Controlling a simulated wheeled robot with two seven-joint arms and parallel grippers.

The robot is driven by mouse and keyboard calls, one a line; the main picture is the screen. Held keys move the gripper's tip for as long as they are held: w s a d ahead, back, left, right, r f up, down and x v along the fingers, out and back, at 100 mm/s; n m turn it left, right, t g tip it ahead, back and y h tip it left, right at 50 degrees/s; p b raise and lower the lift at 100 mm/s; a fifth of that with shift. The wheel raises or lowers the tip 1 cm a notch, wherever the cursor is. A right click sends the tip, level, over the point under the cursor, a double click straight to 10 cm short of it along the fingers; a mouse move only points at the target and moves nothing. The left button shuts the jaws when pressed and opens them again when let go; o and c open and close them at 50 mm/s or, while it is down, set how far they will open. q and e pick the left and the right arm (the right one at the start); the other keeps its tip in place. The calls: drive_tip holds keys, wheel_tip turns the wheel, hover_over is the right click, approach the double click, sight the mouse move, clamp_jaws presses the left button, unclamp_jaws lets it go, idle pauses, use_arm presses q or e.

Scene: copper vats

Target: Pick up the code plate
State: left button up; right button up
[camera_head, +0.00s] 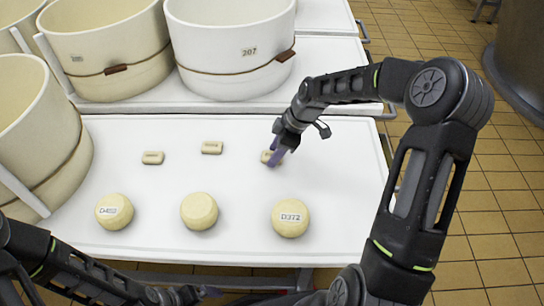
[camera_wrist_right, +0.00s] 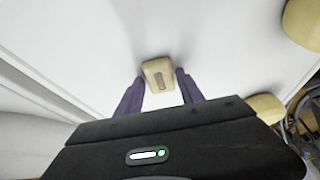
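Three small cream plates with a dark-edged marking on their faces lie on the white table in the head view: a left one (camera_head: 153,158), a middle one (camera_head: 212,147) and a right one (camera_head: 267,157). My right gripper (camera_head: 276,152) is down at the right plate and partly covers it. In the right wrist view this plate (camera_wrist_right: 158,74) lies between the tips of the two purple fingers (camera_wrist_right: 158,84), which are apart with gaps beside it. Its marking is too small to read. My left gripper (camera_head: 205,291) is low at the front edge; its fingers are unclear.
Three round cream cheeses stand along the front: a left one with a label (camera_head: 114,211), a plain middle one (camera_head: 199,211) and one labelled D372 (camera_head: 290,218). Large cream tubs, one marked 207 (camera_head: 240,50), stand behind and left. The white table (camera_head: 345,190) is bare at right.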

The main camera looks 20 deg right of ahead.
clamp_jaws()
idle(0.3)
wheel_tip(320, 180, up, 10)
drive_tip(key=p, duration=0.2)
idle(0.3)
drive_tip(key=shift+r, duration=0.1)
idle(0.5)
